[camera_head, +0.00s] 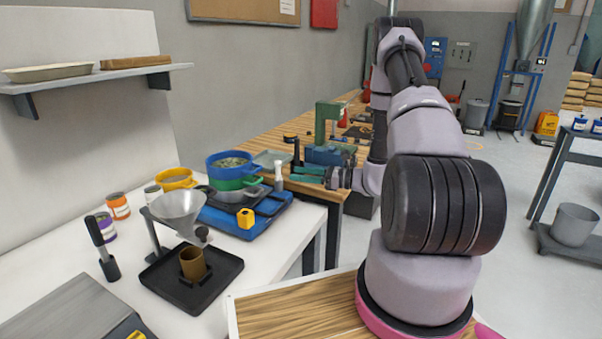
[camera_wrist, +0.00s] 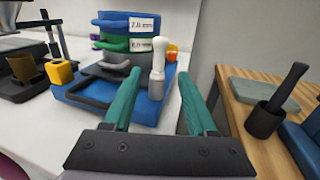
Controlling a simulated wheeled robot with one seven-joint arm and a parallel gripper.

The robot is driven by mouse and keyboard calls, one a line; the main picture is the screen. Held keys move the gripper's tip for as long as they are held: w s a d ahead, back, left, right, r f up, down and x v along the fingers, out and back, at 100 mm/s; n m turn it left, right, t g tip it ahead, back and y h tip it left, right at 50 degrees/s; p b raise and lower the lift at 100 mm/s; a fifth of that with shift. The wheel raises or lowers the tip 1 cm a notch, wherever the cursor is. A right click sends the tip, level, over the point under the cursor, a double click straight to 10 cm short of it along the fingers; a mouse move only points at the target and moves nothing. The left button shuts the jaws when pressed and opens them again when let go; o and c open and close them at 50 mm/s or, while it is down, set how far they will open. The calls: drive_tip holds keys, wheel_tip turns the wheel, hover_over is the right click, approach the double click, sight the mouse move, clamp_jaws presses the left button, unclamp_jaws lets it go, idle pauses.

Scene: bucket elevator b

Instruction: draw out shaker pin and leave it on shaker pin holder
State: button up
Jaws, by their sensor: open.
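The shaker pin (camera_wrist: 157,88), pale with a rounded head, stands upright at the near edge of the blue shaker base (camera_wrist: 140,112). It also shows in the head view (camera_head: 279,177). My gripper (camera_wrist: 159,76) is open, its green fingers pointing toward the pin. In the wrist view the pin appears between the fingertips, with no visible contact. In the head view my gripper (camera_head: 294,173) is just right of the pin. A small yellow block (camera_wrist: 59,72) with a dark opening on top sits on the base's left part; it looks like the pin holder. It also shows in the head view (camera_head: 246,218).
Stacked blue, green and grey sieves (camera_head: 232,166) stand behind the pin. A funnel stand (camera_head: 178,211) with a brown cup (camera_head: 193,263) is on the left. A wooden bench (camera_wrist: 243,90) with a dark mortar-like cup (camera_wrist: 264,120) lies right.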

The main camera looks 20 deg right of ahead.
sight(279, 175)
drive_tip(key=x, duration=1)
drive_tip(key=shift+a, duration=0.1)
clamp_jaws()
